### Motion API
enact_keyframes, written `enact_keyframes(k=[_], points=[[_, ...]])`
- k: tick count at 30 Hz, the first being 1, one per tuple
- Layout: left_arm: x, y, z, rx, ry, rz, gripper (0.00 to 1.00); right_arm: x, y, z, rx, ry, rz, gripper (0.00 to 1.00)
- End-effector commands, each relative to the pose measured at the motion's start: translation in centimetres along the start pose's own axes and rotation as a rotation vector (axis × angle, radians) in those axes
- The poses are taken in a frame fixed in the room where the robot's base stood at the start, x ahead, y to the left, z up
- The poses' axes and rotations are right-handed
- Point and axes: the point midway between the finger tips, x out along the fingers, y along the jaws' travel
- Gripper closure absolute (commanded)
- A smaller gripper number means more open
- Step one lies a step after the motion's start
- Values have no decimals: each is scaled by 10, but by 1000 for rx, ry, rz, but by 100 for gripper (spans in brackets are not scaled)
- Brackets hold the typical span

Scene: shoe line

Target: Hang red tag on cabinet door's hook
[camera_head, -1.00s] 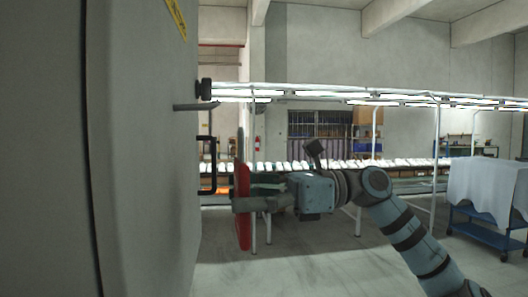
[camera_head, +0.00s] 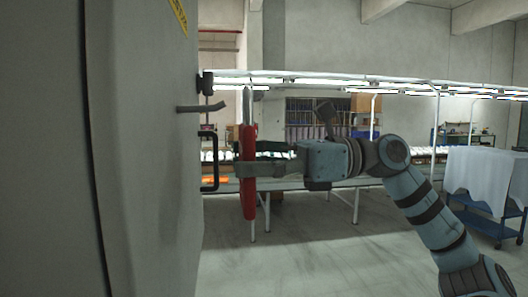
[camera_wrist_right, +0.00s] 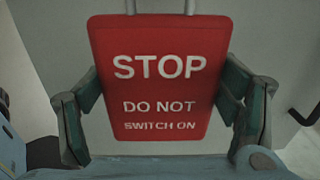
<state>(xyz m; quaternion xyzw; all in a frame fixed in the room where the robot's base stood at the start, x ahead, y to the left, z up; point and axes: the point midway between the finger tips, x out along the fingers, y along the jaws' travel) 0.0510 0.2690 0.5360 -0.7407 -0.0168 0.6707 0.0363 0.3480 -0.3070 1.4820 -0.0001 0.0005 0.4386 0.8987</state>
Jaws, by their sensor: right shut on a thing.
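The red tag (camera_head: 249,190) hangs upright, seen nearly edge-on in the head view. In the right wrist view the red tag (camera_wrist_right: 160,80) faces me and reads "STOP DO NOT SWITCH ON", with part of a metal loop at its top edge. My right gripper (camera_head: 256,162) is shut on the tag, with a finger at each side of it in the wrist view (camera_wrist_right: 160,110). The hook (camera_head: 203,107) juts right from the grey cabinet door (camera_head: 150,150), its tip bent up. The tag is apart from the hook, to its right and lower. My left gripper is not in view.
A black handle (camera_head: 214,162) sticks out of the door below the hook, left of the tag. A black knob (camera_head: 206,84) sits above the hook. A lit line with shoes and a blue cart (camera_head: 487,225) stand farther back.

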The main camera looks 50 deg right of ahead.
Motion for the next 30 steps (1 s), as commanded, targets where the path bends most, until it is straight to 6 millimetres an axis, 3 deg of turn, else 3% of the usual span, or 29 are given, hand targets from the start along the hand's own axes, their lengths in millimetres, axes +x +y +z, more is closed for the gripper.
enact_keyframes(k=[17,30], points=[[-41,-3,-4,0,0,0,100,51,1,0,1,1,0,47],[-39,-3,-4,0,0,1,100,65,1,-16,0,0,0,47]])
